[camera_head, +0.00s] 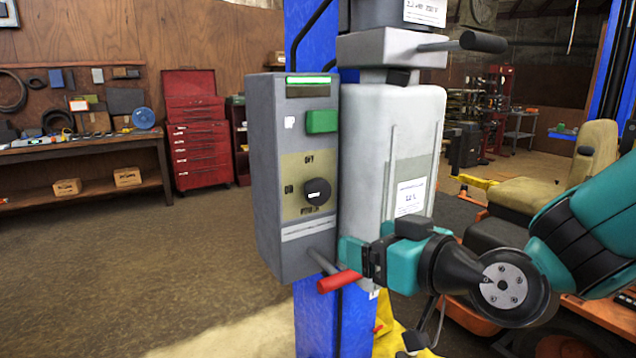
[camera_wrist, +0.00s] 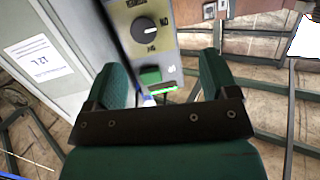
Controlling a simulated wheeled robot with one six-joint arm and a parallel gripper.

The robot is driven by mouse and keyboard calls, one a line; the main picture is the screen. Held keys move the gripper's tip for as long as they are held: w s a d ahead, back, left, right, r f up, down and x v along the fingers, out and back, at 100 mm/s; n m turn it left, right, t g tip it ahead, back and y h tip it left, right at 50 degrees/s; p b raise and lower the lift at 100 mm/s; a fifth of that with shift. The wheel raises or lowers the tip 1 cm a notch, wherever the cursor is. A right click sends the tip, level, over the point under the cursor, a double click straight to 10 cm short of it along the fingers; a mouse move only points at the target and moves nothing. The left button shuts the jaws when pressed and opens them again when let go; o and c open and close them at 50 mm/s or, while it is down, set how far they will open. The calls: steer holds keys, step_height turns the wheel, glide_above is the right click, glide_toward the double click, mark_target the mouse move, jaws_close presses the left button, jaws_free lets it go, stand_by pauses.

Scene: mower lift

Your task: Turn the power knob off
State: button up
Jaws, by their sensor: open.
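The power knob (camera_head: 317,191) is a round black dial on a beige label plate on the front of the grey control box (camera_head: 264,180). It also shows in the wrist view (camera_wrist: 144,29), with a light mark on its face; the small labels around it are too blurred to read surely. My gripper (camera_head: 352,252) is open and empty, below and to the right of the knob in the head view. In the wrist view, its two teal fingers (camera_wrist: 160,70) stand apart, with the knob beyond them and not touched. A green button (camera_head: 321,121) sits above the knob.
A lit green strip (camera_head: 308,80) tops the box. A red-handled lever (camera_head: 339,281) sticks out below it, close to my gripper. A grey tank (camera_head: 385,150) and blue post (camera_head: 317,325) stand beside it. A mower seat (camera_head: 553,165) is at right. Floor at left is clear.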

mark_target(320, 189)
steer(key=w+a+t+p, duration=0.1)
steer(key=w+a+p, duration=0.1)
steer(key=w+p, duration=0.2)
steer(key=w+a+r+t+p, duration=0.1)
steer(key=w+a+p, duration=0.2)
steer(key=w, duration=0.3)
steer(key=w+a+p, duration=0.3)
steer(key=w+p, duration=0.2)
steer(key=shift+w+r+m+t+p, duration=0.35)
steer(key=shift+r+m+t+p, duration=0.05)
steer(key=shift+w+a+f, duration=0.15)
steer(key=shift+w+a, duration=0.05)
steer(key=shift+w, duration=0.3)
steer(key=c, duration=0.9)
